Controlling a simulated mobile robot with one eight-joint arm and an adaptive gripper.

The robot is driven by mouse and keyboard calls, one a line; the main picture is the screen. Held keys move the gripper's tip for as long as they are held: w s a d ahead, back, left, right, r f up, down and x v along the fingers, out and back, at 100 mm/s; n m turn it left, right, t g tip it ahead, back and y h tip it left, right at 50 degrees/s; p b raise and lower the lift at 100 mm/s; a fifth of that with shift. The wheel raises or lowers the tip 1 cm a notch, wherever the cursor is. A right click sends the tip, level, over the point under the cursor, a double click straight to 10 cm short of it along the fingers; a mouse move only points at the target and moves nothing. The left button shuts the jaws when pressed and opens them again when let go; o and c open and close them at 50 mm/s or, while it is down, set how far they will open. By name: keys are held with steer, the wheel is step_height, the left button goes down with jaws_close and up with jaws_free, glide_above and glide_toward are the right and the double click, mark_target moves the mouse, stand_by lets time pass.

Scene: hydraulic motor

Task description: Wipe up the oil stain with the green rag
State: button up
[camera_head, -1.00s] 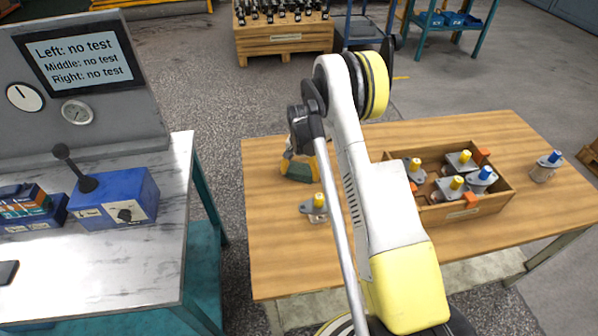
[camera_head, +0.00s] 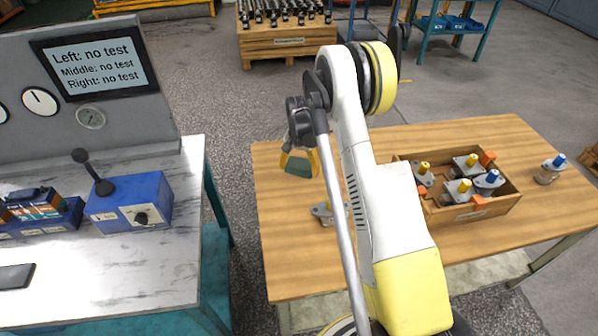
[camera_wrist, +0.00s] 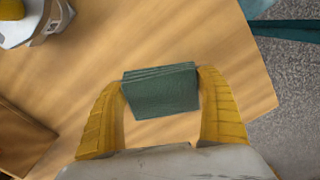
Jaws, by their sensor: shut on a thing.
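The green rag (camera_wrist: 160,92) is a folded dark green block between the two yellow fingers of my gripper (camera_wrist: 160,85) in the wrist view. The fingers press on its left and right edges. In the head view the rag (camera_head: 299,167) hangs below my gripper (camera_head: 298,160), over the left part of the wooden table (camera_head: 300,265). I cannot tell how far it is above the table top. No oil stain can be made out in either view; my arm hides part of the table.
A motor (camera_head: 326,211) stands near the gripper, partly behind my arm. A wooden box (camera_head: 478,211) of motors is at right, and a blue-capped motor (camera_head: 550,169) stands beyond it. The test bench (camera_head: 120,265) is at left, across a gap. The table's front left is clear.

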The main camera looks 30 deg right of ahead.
steer(key=shift+r+p, duration=0.5)
steer(key=shift+r, duration=0.85)
